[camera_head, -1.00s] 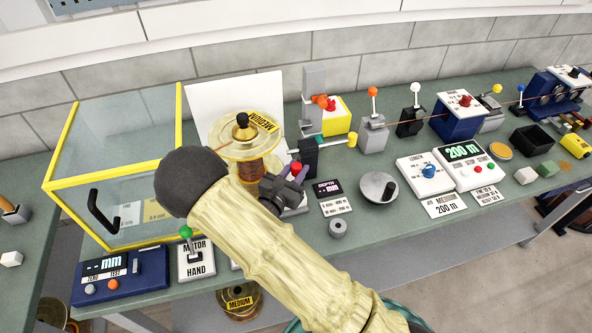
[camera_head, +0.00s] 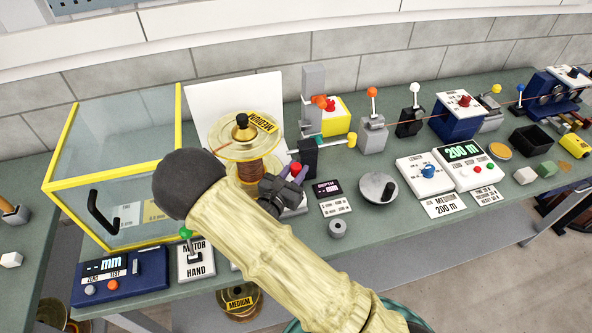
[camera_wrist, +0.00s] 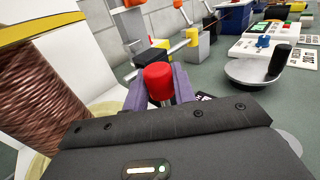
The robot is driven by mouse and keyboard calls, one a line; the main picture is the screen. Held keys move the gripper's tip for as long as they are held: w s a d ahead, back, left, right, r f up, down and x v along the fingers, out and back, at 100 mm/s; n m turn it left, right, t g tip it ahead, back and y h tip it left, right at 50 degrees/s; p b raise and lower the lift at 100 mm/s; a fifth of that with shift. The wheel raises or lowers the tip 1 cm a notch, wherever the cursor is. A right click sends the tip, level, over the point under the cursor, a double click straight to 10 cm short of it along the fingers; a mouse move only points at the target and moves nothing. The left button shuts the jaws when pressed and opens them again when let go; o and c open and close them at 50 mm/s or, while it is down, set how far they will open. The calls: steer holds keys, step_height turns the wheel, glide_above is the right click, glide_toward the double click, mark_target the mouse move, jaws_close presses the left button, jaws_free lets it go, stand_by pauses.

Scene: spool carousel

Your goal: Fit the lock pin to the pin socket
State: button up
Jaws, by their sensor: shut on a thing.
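The lock pin, with a red cap (camera_wrist: 158,78) and a short metal shank, sits between the purple fingers of my gripper (camera_wrist: 160,90) in the wrist view. The fingers are shut on it. In the head view, my gripper (camera_head: 293,174) and the pin's red cap (camera_head: 296,167) are just right of the copper spool, in front of a black block (camera_head: 307,158). I cannot pick out the pin socket; my gripper hides the area below the pin. The wrist view shows the black block (camera_wrist: 150,58) right behind the cap. I cannot tell whether the shank is inside anything.
The copper spool (camera_head: 247,168) with clear flanges stands close on the left. A yellow-knobbed lever (camera_head: 350,140) reaches right from the black block. A round crank dial (camera_head: 374,188) and a depth display (camera_head: 327,188) lie to the right. A yellow-framed guard (camera_head: 62,150) stands left.

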steer(key=shift+f, duration=0.15)
stand_by(0.3)
steer(key=shift+f+b, duration=0.75)
steer(key=shift+f, duration=0.2)
steer(key=shift+f, duration=0.15)
steer(key=shift+f+b, duration=0.75)
steer(key=shift+f, duration=0.15)
stand_by(0.5)
steer(key=o, duration=1.1)
